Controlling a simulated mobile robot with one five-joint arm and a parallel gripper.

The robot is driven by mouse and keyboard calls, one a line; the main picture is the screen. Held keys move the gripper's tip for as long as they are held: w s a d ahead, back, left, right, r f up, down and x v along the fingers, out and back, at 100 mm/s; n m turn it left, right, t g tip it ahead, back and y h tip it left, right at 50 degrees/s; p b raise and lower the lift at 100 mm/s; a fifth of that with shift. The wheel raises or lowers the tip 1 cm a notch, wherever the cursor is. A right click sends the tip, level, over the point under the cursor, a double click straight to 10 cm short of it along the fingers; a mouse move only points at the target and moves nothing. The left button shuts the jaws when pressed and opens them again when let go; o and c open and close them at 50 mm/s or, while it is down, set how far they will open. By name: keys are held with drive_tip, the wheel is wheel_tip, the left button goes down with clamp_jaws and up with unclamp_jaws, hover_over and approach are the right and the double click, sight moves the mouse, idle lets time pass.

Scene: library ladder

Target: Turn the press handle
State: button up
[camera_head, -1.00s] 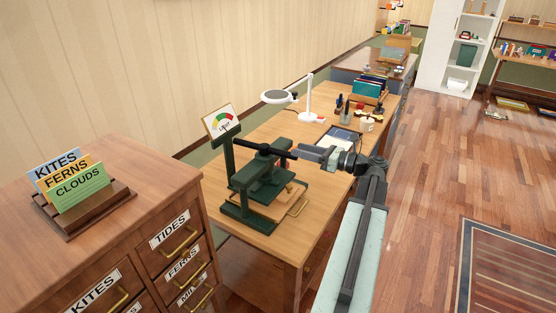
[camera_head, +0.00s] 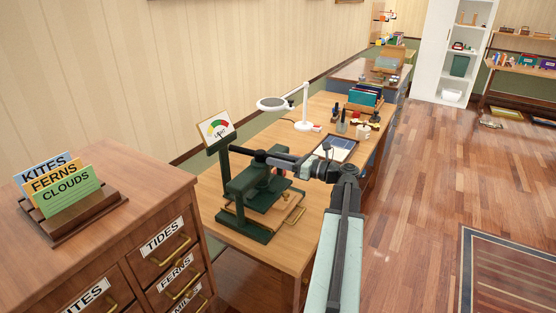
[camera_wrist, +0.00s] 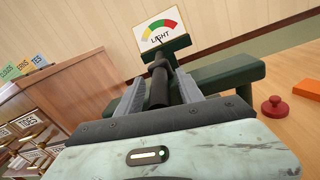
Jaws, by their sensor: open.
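The dark green press (camera_head: 238,222) stands on the near end of the wooden desk. In the wrist view the bar (camera_wrist: 159,94) lies lengthwise between the two grey fingers of my gripper (camera_wrist: 160,82), with a narrow gap on each side. My gripper is open around the bar. A dial on a white card (camera_head: 216,128) stands above the press; in the wrist view the dial (camera_wrist: 159,29) reads LIGHT. My gripper hides the bar's outer end in the head view.
A wooden drawer cabinet (camera_head: 150,190) with file cards stands at the left. A red knobbed object (camera_wrist: 272,106) lies right of the press in the wrist view. Floor at right is open.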

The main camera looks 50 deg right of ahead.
drive_tip(key=shift+w, duration=0.1)
clamp_jaws()
idle(1.4)
